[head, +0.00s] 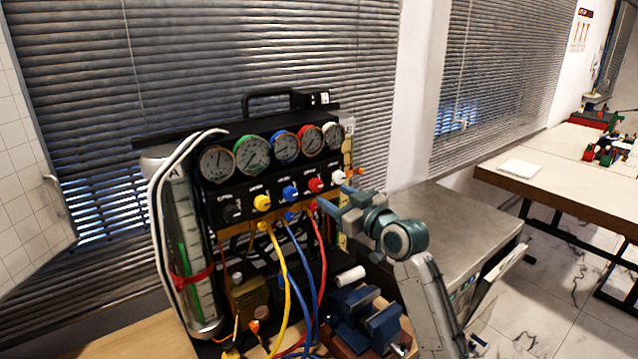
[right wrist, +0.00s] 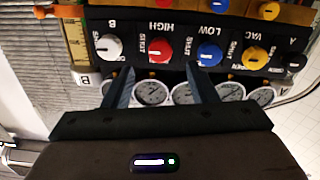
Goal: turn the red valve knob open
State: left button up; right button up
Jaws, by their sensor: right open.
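The red valve knob (head: 315,185) sits in the row of knobs on the black gauge panel (head: 228,190), between the blue and white knobs. In the right wrist view, where the panel appears upside down, the red knob (right wrist: 160,50) lies just beyond and between the two fingertips, with its white mark toward the word SHUT. My right gripper (head: 335,199) is open and empty in front of the panel, with its fingers (right wrist: 160,76) apart on either side of the knob's line. Contact with the knob is not visible. My left gripper is not in view.
A yellow knob (head: 262,202), blue knob (head: 290,193) and white knob (head: 338,177) flank the red one. Several gauges (head: 285,147) sit above. Yellow, blue and red hoses (head: 319,265) hang below. A blue vise (head: 362,318) and a gas cylinder (head: 185,250) stand nearby.

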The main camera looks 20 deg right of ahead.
aim_at(318, 187)
jog(key=p+x, duration=0.2)
jog(key=x, duration=0.4)
jog(key=shift+w+r, duration=0.1)
jog(key=shift+w+a, duration=0.2)
jog(key=shift+w, duration=0.35)
